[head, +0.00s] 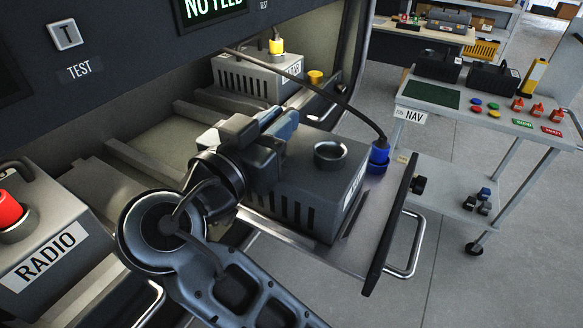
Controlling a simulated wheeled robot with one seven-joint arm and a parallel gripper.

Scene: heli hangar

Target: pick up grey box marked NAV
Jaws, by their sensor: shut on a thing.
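A grey box (293,199) with a slotted side sits on the pulled-out tray (384,210) in the middle of the head view. Its white label (354,186) is seen nearly edge-on and I cannot read it. An empty round socket (330,155) is on its top. My gripper (262,132) is over the left part of the box top and is shut on the box. The gripped part is hidden behind the fingers and wrist.
A blue plug (380,152) on a black cable stands at the tray's right side. A RADIO box (48,250) is at left, another grey box (258,78) with a yellow plug behind. A cart (440,98) with a NAV sign stands at right, with clear floor before it.

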